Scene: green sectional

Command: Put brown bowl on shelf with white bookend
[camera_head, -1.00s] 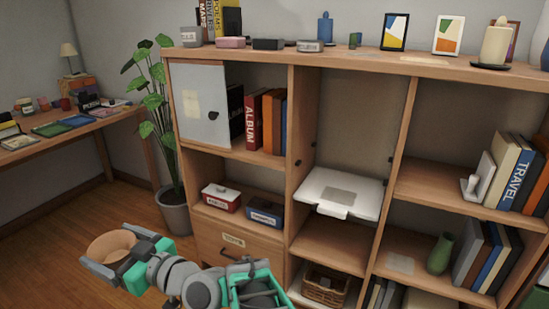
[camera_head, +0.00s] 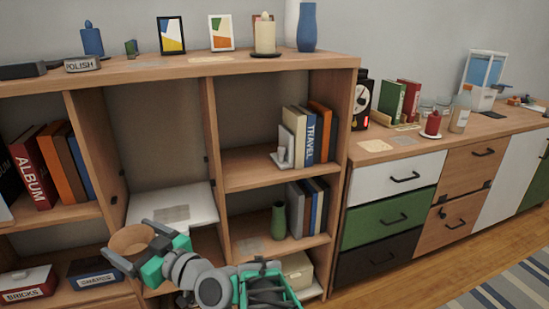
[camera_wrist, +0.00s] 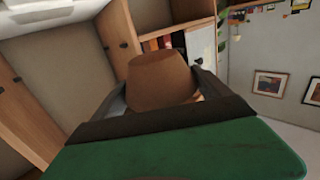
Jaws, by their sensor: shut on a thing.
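The brown bowl (camera_head: 130,239) is between the fingers of my gripper (camera_head: 131,249), which is shut on it in front of the shelf unit. In the wrist view the bowl (camera_wrist: 160,78) sits between the fingers, tilted. The white bookend (camera_head: 284,154) stands on the upper right shelf (camera_head: 243,181), at the left end of a row of upright books (camera_head: 309,132). The bowl is lower than that shelf and to its left, apart from it. Part of the shelf left of the bookend is bare.
A white flap (camera_head: 172,207) juts from the middle bay near the bowl. A green vase (camera_head: 278,221) stands on the shelf below the bookend. Candles and frames line the top (camera_head: 187,63). A drawer cabinet (camera_head: 388,219) stands at the right.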

